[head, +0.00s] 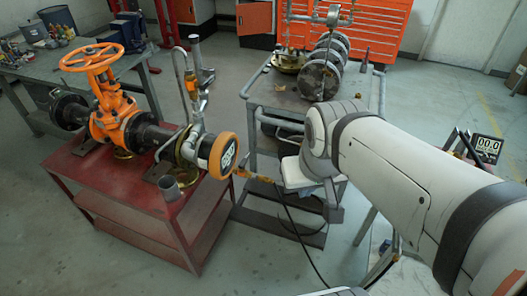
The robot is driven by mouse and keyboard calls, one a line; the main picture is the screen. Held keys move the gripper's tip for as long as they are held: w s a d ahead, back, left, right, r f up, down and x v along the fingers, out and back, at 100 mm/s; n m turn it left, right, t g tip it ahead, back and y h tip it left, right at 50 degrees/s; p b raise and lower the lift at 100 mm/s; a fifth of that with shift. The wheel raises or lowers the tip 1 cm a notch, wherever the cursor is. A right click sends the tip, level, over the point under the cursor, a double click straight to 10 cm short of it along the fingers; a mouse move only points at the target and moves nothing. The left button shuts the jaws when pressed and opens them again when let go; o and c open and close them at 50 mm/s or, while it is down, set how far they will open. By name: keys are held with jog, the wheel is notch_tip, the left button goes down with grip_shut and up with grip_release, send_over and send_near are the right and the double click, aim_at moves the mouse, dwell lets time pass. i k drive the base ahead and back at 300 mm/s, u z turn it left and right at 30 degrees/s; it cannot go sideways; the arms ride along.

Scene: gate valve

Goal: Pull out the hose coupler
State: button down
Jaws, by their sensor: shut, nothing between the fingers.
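A small brass-coloured piece, which looks like the hose coupler (254,177), sticks out to the right beside the round orange-rimmed end (222,156) of the pipe assembly. A thin black hose (291,222) hangs from near its right end to the floor. I cannot tell where coupler and hose join. My arm reaches in from the right, and my gripper (290,176) is at its end, just right of the coupler. It looks shut and empty. Its fingertips are small and partly hidden, so contact with the coupler cannot be told.
The orange gate valve (108,118) and its pipe stand on a red table (115,196). A grey cart (262,92) with metal parts stands behind my arm. A workbench (72,72) is at the back left.

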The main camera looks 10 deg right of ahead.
aim_at(262, 179)
jog(key=u, duration=0.05)
jog(key=i, duration=1)
jog(key=z, duration=1.7)
jog(key=k, duration=0.8)
jog(key=u, duration=0.2)
jog(key=i, duration=0.5)
